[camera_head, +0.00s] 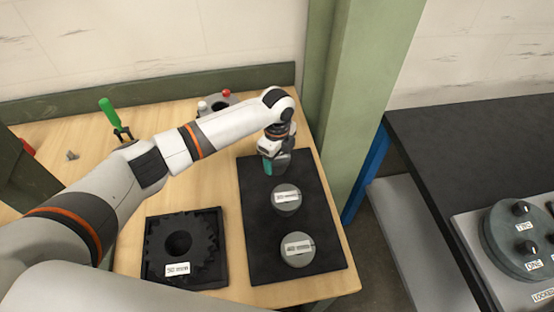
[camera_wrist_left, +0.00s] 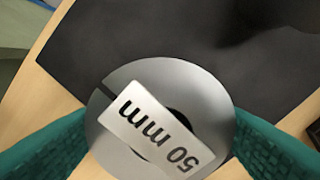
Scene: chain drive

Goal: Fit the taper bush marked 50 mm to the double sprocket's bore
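The taper bush marked 50 mm (camera_wrist_left: 165,80) is a grey split disc with a white label, seen close up in the left wrist view. My left gripper (camera_head: 273,163) is at the far end of the black mat; its teal fingers lie against both sides of this bush, shut on it. In the head view the gripper mostly hides the bush. I cannot tell whether it is clear of the mat. The double sprocket (camera_head: 158,240) is black and toothed, its round bore facing up, in a square black tray (camera_head: 222,270) left of the mat. My right gripper is not in view.
Two more labelled grey bushes, a nearer one (camera_head: 297,262) and a farther one (camera_head: 286,208), lie on the black mat (camera_head: 258,265). A green-handled tool (camera_head: 108,108) stands at the back left. A green post (camera_head: 360,90) rises right of the bench. A dark table is at right.

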